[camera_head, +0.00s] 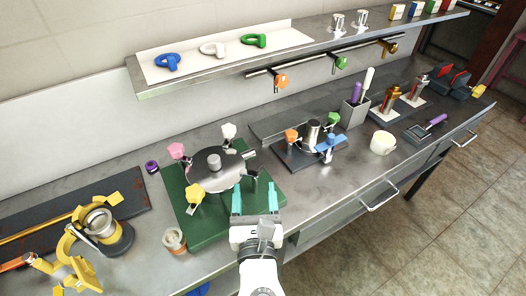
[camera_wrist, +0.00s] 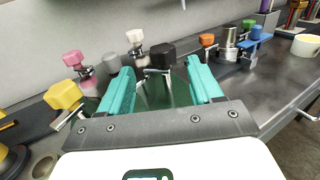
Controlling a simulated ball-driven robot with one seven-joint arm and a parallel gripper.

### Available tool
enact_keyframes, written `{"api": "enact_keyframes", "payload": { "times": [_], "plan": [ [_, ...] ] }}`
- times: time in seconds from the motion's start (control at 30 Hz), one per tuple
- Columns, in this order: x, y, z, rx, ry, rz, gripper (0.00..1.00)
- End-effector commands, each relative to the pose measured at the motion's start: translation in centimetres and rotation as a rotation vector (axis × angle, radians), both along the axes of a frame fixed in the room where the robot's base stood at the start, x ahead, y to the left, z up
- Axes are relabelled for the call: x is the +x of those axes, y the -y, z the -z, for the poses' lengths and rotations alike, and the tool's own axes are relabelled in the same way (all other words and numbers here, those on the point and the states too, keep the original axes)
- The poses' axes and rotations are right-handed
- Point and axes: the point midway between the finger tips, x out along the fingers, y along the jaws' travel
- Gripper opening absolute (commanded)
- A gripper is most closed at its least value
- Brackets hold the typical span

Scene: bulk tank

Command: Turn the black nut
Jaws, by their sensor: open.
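The black nut (camera_wrist: 162,54) is a dark faceted block in the wrist view, beyond and between my fingertips, on a metal fitting above the green base. In the head view it is small and hard to make out just ahead of my gripper (camera_head: 254,188). My gripper, with teal fingers, also shows in the wrist view (camera_wrist: 160,70). It is open and apart from the nut, with nothing between the fingers. The green base (camera_head: 180,205) carries a round steel tank lid (camera_head: 203,178).
A yellow nut (camera_head: 196,193), a pink nut (camera_head: 177,151) and a white nut (camera_head: 229,131) surround the lid. A small cup (camera_head: 174,240) stands near the base's left front. To the right is a fixture with a blue clamp (camera_head: 327,146). A shelf (camera_head: 210,73) runs behind.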

Motion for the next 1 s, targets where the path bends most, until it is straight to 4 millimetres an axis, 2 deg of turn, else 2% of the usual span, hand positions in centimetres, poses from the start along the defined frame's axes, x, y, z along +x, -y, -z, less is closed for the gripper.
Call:
{"api": "enact_keyframes", "payload": {
  "times": [0.4,0.53,0.7,1.0],
  "plan": [
    [7.1,-0.6,0.0,0.009,-0.002,0.007,0.65],
    [8.8,-0.8,0.0,0.008,-0.002,0.007,0.65],
    [9.9,-1.0,0.0,0.008,-0.002,0.005,0.65],
    [10.1,-1.0,0.0,0.008,-0.003,0.006,0.65]
  ]
}}
